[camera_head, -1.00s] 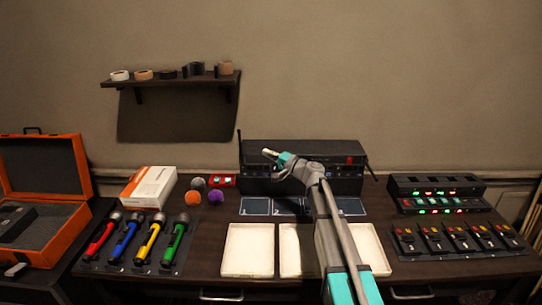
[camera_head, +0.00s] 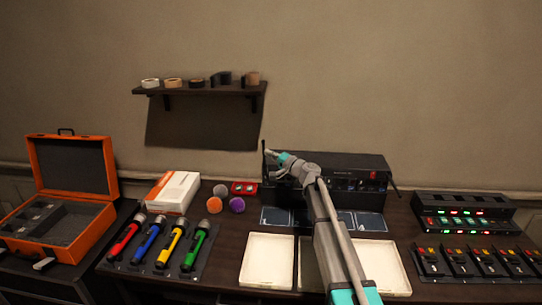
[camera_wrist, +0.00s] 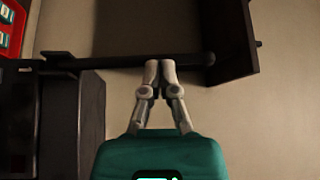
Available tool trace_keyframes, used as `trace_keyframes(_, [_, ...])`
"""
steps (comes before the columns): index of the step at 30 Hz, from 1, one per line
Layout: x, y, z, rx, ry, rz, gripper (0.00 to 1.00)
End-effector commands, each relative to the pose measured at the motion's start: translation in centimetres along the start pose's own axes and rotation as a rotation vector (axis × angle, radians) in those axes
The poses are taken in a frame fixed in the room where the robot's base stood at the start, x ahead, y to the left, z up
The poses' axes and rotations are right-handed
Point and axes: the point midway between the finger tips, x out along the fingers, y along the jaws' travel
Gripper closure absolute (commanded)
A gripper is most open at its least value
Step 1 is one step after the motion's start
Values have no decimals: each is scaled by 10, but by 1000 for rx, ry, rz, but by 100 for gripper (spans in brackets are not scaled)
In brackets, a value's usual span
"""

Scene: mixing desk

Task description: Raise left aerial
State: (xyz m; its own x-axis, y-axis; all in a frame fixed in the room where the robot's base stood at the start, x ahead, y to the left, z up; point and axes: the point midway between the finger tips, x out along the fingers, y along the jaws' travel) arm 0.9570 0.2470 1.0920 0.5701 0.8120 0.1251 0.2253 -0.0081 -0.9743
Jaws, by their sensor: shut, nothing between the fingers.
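The black rack unit (camera_head: 335,165) stands at the back of the desk. Its left aerial (camera_head: 264,147) is a thin dark rod standing about upright at the unit's left end. In the wrist view the left aerial (camera_wrist: 195,59) runs sideways across the picture, from the unit (camera_wrist: 92,110) to a rounded tip. My gripper (camera_head: 269,153) is shut and empty, close by the aerial. In the wrist view my gripper's fingertips (camera_wrist: 160,64) overlap the rod; whether they touch it I cannot tell. The right aerial (camera_head: 392,187) leans outward and down to the right.
A wall shelf (camera_head: 198,90) with tape rolls hangs above, left of the unit. White trays (camera_head: 268,260) lie in front. A charger (camera_head: 463,211) with lit lamps stands right.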

Motion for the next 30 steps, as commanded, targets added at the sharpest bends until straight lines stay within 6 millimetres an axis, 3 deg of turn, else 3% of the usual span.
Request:
trace_keyframes(8, [1,0,-1,0,0,0,100])
trace_keyframes(17, [16,-1,-22,0,-2,-1,100])
trace_keyframes(30, [15,-1,-22,0,-2,-1,100])
